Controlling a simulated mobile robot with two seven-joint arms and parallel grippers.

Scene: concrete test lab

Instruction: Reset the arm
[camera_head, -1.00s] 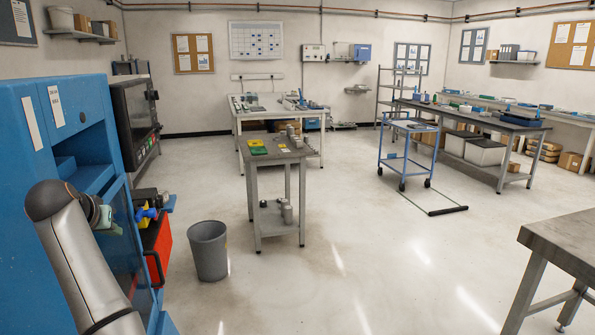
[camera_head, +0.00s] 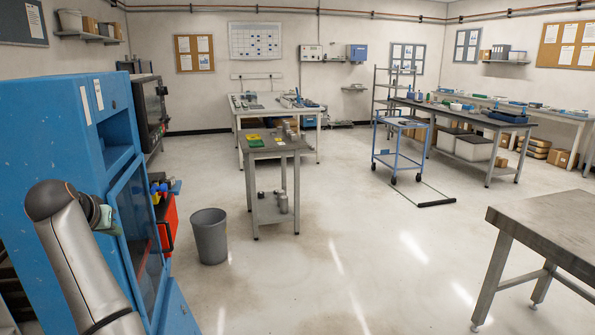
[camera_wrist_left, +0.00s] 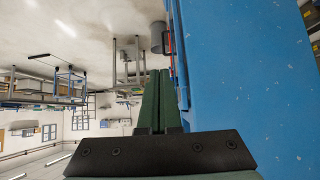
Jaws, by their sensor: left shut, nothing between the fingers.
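My left arm comes in from the left in the head view, with its left gripper (camera_head: 108,220) small and mostly hidden behind the wrist, close to the front of the blue machine (camera_head: 60,125). In the left wrist view the green fingers of the left gripper (camera_wrist_left: 158,76) lie together with nothing between them. The blue machine fills the right side of that view (camera_wrist_left: 240,70), beside the fingers. I cannot tell the exact gap. My right gripper is not in view.
A grey bin (camera_head: 209,238) stands on the floor right of the machine. A small grey table (camera_head: 272,153) stands beyond it, and a blue trolley (camera_head: 398,160) farther right. A workbench (camera_head: 545,225) is at the near right. The floor between them is open.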

